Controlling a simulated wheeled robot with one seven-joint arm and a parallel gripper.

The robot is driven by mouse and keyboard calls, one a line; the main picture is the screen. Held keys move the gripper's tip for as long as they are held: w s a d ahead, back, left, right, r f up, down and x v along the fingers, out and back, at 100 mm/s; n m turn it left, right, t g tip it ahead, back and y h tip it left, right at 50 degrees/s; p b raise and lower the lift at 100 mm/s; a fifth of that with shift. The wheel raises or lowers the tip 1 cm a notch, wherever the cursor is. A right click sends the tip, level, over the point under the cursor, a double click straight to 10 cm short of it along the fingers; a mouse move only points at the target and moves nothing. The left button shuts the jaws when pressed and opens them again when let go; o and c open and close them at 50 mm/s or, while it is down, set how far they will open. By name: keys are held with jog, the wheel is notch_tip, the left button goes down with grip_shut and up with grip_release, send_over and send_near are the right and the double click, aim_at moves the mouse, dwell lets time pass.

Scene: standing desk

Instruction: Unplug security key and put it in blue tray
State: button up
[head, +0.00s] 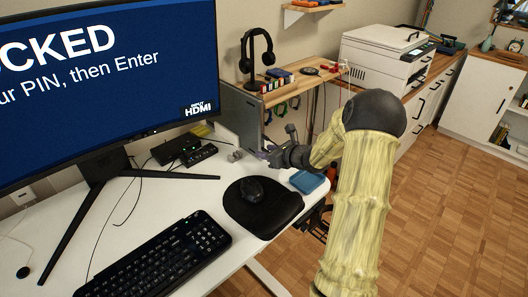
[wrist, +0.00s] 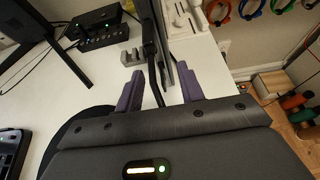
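The blue tray (head: 308,181) lies at the right edge of the white desk, just below my gripper in the head view, and looks empty. My gripper (head: 268,150) is near the desk's far right corner, left of the tray. In the wrist view its purple fingers (wrist: 160,78) are spread apart. A thin dark upright edge (wrist: 170,62) shows between and beyond them; I cannot tell whether they touch it. I cannot make out the security key in either view. A small grey block (wrist: 130,57) sits on the desk left of the fingers; it also shows in the head view (head: 235,155).
Black boxes with ports (head: 198,155) and cables stand behind. Floor is open at right.

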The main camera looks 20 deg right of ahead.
jog(key=shift+s+d, duration=0.1)
jog(key=shift+d, duration=0.2)
jog(key=shift+a, duration=0.1)
grip_shut()
dwell(0.4)
jog(key=shift+s, duration=0.1)
jog(key=shift+s+d+b, duration=0.15)
jog(key=shift+s+d, duration=0.2)
jog(key=shift+s, duration=0.55)
jog(key=shift+s+d+b, duration=0.2)
jog(key=shift+s+d, duration=0.1)
jog(key=shift+s, duration=0.6)
jog(key=shift+s+d+b, duration=0.15)
jog(key=shift+s+d, duration=0.2)
jog(key=shift+s, duration=0.55)
